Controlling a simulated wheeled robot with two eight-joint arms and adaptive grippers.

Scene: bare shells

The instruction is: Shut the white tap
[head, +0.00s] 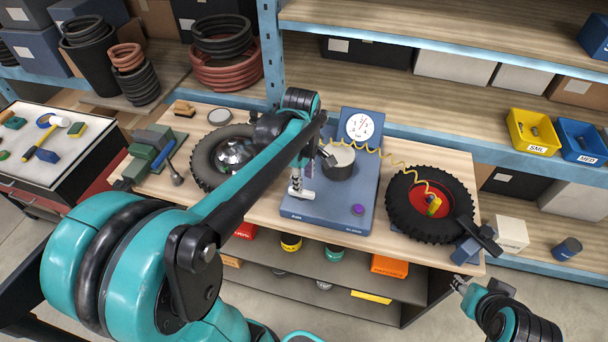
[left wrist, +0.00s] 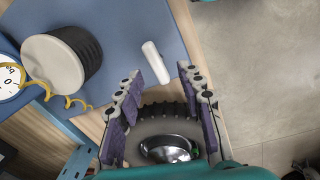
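The white tap is a short white bar handle (head: 303,194) at the left front of the blue pump unit (head: 325,213). In the left wrist view the white tap (left wrist: 156,62) lies just beyond my fingertips, slightly slanted, with a gap visible to them. My left gripper (head: 296,182) is above the unit's left side, partly hidden by its arm. In the left wrist view my left gripper (left wrist: 162,78) has its purple-padded fingers apart with nothing between the tips. My right gripper (head: 460,285) is at the lower right, off the bench; its finger opening is unclear.
The unit carries a dial (head: 360,127), a white-topped cylinder (head: 338,160) and a purple knob (head: 358,209). A yellow coiled hose (head: 398,160) runs to a tyre with a red hub (head: 405,200). Another tyre (head: 205,165) lies left, partly behind my left arm.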

